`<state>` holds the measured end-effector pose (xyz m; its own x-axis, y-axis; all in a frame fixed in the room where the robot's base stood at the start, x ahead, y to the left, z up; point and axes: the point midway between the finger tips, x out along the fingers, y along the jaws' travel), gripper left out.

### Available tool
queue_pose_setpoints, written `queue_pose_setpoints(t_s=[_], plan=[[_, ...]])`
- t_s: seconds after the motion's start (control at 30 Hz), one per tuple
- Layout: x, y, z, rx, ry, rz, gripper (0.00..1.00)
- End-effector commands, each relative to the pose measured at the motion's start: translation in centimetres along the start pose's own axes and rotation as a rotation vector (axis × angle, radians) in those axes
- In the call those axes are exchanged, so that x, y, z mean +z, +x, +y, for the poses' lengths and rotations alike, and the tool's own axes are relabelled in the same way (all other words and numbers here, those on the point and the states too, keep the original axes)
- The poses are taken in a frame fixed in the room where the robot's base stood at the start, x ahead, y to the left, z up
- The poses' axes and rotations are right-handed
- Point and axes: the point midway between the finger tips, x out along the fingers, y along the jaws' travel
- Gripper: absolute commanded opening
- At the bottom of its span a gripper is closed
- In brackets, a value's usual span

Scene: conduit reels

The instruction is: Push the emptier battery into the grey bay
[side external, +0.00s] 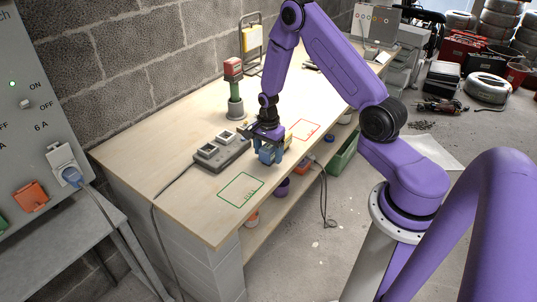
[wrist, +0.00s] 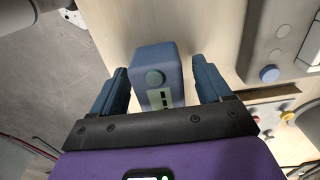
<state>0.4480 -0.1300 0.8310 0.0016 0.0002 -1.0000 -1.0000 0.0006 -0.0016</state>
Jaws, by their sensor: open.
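A blue battery (wrist: 157,66) stands between the two fingers of my gripper (wrist: 161,68) in the wrist view. It has a round blue-green button and a pale gauge with a few dark bars. My gripper is open, with a visible gap on each side of the battery. In the side view, the gripper (side external: 267,148) is low over the bench, and the blue battery (side external: 271,156) shows partly behind its fingers. A grey charger block (side external: 234,158) with light-framed openings lies just left of the gripper; it also shows at the right of the wrist view (wrist: 259,50). I cannot identify another battery.
A green outlined rectangle (side external: 240,190) at the bench's front and a red outlined one (side external: 305,129) to the right look empty. A cable runs from the charger over the bench edge.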

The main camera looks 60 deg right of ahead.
Motion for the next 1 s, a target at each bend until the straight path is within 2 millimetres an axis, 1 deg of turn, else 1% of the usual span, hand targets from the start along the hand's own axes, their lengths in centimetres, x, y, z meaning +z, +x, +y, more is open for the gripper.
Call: queue_pose_setpoints(t_s=[0.03, 0.07, 0.1, 0.17, 0.2, 0.23, 0.5, 0.63, 0.77, 1.0], plan=[[0.0, 0.0, 0.0, 0.0, 0.0, 0.0, 0.78], [0.0, 0.0, 0.0, 0.0, 0.0, 0.0, 0.74], [0.0, 0.0, 0.0, 0.0, 0.0, 0.0, 0.61], [0.0, 0.0, 0.0, 0.0, 0.0, 0.0, 0.42], [0.0, 0.0, 0.0, 0.0, 0.0, 0.0, 0.29], [0.0, 0.0, 0.0, 0.0, 0.0, 0.0, 0.26], [0.0, -0.1, 0.0, -0.001, 0.0, 0.0, 0.26], [0.0, -0.8, -0.1, -0.002, 0.0, 0.0, 0.26], [0.0, -2.5, -0.1, -0.005, 0.0, 0.001, 0.26], [0.0, -6.5, -0.1, -0.005, -0.001, 0.002, 0.26]])
